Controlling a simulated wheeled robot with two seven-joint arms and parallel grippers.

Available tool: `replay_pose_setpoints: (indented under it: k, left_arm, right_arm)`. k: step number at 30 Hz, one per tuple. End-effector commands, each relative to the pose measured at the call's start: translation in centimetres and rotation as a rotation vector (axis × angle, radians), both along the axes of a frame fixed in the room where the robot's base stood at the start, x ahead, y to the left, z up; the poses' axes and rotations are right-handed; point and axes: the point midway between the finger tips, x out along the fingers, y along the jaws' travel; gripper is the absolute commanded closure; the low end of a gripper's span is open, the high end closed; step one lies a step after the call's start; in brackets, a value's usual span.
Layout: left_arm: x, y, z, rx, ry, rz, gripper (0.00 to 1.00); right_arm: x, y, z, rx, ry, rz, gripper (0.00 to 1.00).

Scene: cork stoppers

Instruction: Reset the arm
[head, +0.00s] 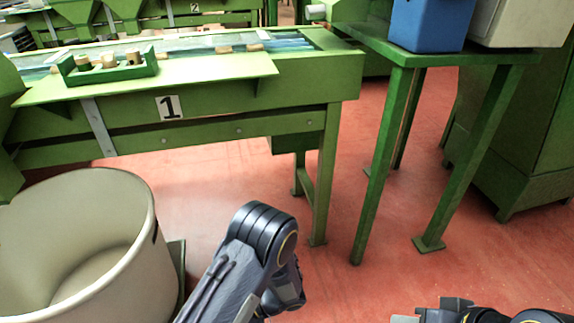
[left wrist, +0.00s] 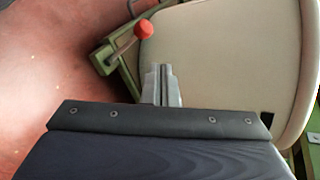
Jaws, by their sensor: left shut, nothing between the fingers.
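My left arm (head: 255,250) is bent in the lower middle of the head view, right of the big cream bin; its gripper is hidden there. In the left wrist view my left gripper (left wrist: 162,72) is shut and empty, its two grey fingers together in front of the cream bin (left wrist: 215,50). I cannot tell how far the fingers are from the bin. Part of my right arm (head: 480,314) shows at the bottom right edge of the head view. The state of its gripper cannot be made out.
The cream bin (head: 125,240) stands at lower left. A green sorting table (head: 230,127) marked 1 holds a tray with corks (head: 108,73). A green stand (head: 385,150) carries a blue container (head: 430,25). A red-knobbed lever (left wrist: 143,29) is near the left gripper. Red floor is open between.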

Motion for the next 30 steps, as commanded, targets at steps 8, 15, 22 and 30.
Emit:
replay_pose_setpoints:
  k: [8,15,22,30]
  left_arm:
    - [-1.1,1.0,9.0,-0.448,0.005,0.257,1.00]
    - [-3.3,2.1,16.1,-0.829,-0.093,0.349,1.00]
    - [-6.3,2.9,21.9,-1.142,-0.280,0.332,1.00]
    - [-9.8,3.2,26.4,-1.364,-0.550,0.220,1.00]
  right_arm:
    - [0.0,0.0,0.0,0.000,0.000,0.000,0.64]
    - [0.0,0.0,0.0,0.000,0.000,0.000,0.64]
    - [0.0,0.0,0.0,0.000,0.000,0.000,0.64]
    - [0.0,0.0,0.0,0.000,0.000,0.000,0.64]
